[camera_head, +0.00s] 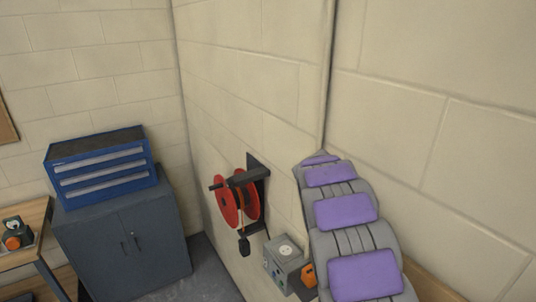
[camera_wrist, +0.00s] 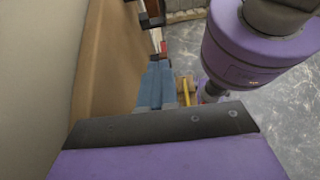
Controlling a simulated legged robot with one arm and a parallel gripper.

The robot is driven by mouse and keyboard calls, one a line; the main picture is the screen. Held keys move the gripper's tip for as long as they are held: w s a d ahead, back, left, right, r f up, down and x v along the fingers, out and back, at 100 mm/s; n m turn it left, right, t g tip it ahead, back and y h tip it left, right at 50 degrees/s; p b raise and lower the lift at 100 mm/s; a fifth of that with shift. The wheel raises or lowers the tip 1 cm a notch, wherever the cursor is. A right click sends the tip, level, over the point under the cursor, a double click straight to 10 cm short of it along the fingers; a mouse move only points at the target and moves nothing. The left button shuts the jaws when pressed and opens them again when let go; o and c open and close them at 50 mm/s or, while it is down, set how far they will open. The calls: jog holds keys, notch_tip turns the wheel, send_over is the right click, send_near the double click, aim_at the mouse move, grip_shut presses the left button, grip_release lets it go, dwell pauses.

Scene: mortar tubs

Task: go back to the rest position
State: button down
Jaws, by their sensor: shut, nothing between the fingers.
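My gripper (camera_wrist: 165,125) shows as a dark bar with bolts and a purple edge across the bottom of the wrist view. It is shut and nothing shows held in it. My gripper is not clear in the head view. Past the bar in the wrist view are narrow blue-grey shapes and a thin yellow piece (camera_wrist: 186,91), too small to name. No mortar tub can be made out.
A red reel (camera_head: 237,200) hangs on the block wall above a grey socket box (camera_head: 286,258). A blue drawer chest (camera_head: 101,169) stands on a dark cabinet (camera_head: 129,243) at left. A wooden table (camera_head: 26,233) is at far left. Some grey floor shows between cabinet and wall.

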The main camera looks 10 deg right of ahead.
jog(key=s+a+f+m+t+y+b, duration=0.2)
jog(key=s+a+f+t+b, duration=0.2)
jog(key=s+a+f+b, duration=0.5)
jog(key=s+a+f+m+t+y+b, duration=0.2)
jog(key=s+a+f+t+b, duration=0.3)
jog(key=s+a+f+b, duration=0.4)
jog(key=a+f+b, duration=0.3)
jog(key=f+b, duration=0.2)
jog(key=f, duration=0.1)
jog(key=shift+s+a, duration=0.15)
jog(key=shift+s, duration=0.05)
